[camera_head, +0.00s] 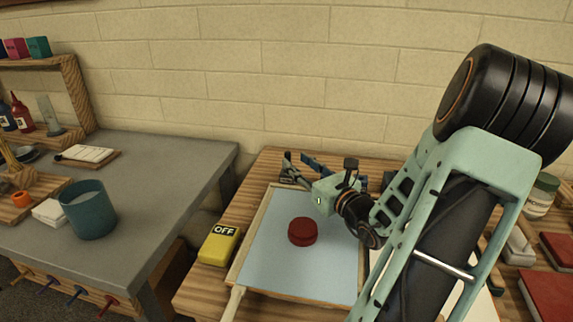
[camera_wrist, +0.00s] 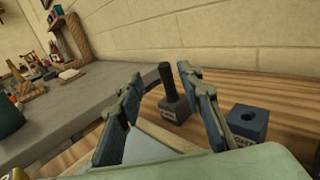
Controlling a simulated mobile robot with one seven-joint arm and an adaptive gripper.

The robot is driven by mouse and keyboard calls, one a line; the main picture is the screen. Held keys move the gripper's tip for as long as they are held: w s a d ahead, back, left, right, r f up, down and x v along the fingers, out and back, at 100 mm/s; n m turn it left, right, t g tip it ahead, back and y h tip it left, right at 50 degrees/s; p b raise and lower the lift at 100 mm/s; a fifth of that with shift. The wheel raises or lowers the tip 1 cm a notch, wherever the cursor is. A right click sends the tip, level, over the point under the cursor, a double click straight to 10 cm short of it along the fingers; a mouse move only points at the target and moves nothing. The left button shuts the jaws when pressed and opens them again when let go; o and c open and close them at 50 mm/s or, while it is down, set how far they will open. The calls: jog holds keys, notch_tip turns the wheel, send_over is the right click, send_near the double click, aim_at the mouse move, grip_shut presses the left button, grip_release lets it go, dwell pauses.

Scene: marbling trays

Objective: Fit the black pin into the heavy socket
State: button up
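A black pin (camera_wrist: 166,78) stands upright in a dark grey block (camera_wrist: 174,109) whose small pale label I cannot read. A blue-grey block (camera_wrist: 248,122) with an empty round hole in its top stands to its right, also labelled; the words are too small to read. My gripper (camera_wrist: 160,74) is open, with its two blue fingers apart and nothing held. In the wrist view the pin shows between the fingers, beyond them and nearer the right one. In the head view my gripper (camera_head: 299,161) reaches over the tray's back edge; the pin is hard to make out there.
A shallow tray (camera_head: 262,228) with a wooden rim and a dark red round piece (camera_head: 302,231) lies under my arm. A yellow block marked OFF (camera_head: 218,245) is on its left. A brick wall (camera_head: 250,80) stands close behind. A grey counter (camera_head: 165,185) is at left.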

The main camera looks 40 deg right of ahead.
aim_at(290, 156)
jog(key=w, duration=0.4)
jog(key=w+d+b, duration=0.1)
jog(key=w, duration=0.1)
jog(key=shift+w+f, duration=0.2)
jog(key=shift+f, duration=0.05)
jog(key=shift+c, duration=0.3)
grip_shut()
